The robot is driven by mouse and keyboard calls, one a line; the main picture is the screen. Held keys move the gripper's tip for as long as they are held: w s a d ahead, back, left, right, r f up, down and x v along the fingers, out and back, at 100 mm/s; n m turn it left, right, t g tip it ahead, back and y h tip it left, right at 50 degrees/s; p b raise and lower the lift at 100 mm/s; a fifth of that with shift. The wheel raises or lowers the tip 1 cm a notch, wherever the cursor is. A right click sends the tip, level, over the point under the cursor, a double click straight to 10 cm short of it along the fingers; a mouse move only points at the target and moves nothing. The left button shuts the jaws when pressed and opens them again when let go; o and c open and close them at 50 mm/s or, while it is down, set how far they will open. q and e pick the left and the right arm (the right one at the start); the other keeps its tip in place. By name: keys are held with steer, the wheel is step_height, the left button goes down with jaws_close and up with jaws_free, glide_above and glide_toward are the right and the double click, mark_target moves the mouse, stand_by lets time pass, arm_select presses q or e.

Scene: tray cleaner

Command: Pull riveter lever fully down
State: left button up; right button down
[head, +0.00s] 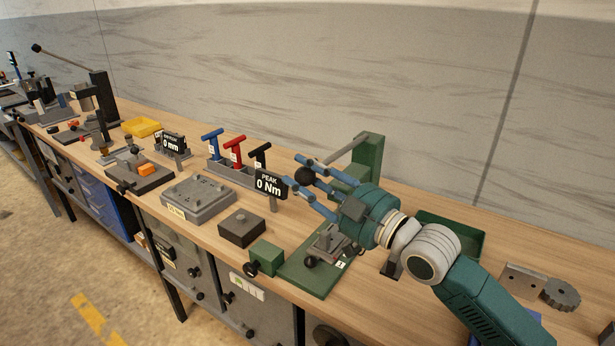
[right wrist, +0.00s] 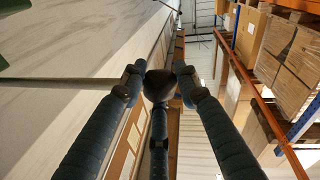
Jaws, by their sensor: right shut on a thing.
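The riveter is a green machine with an upright column (head: 368,155) on a green base plate (head: 308,278). Its grey lever (head: 345,151) slopes from the column's top down toward the front left and ends in a black ball knob (head: 304,175). My right gripper (head: 299,177) is shut on the knob, its blue fingers around it. In the right wrist view the knob (right wrist: 160,84) sits between the fingertips, and the lever rod (right wrist: 60,79) runs off to the left. My gripper and wrist hide part of the riveter. My left gripper is not in view.
A torque display (head: 270,185) reading 0 Nm stands just left of the fingers, before a rack of coloured T-handles (head: 232,152). A green tray (head: 455,232) lies behind my forearm. A dark block (head: 242,228) and a grey fixture (head: 198,198) sit left on the wooden bench.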

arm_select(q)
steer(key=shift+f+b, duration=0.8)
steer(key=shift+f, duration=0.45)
arm_select(e)
steer(key=shift+a+f+n, duration=0.1)
steer(key=shift+f+n, duration=0.4)
steer(key=shift+f, duration=0.7)
steer(key=c, duration=1.3)
jaws_free()
steer(key=shift+s, duration=0.1)
steer(key=shift+r, duration=0.1)
steer(key=shift+s, duration=0.1)
steer(key=v, duration=1.2)
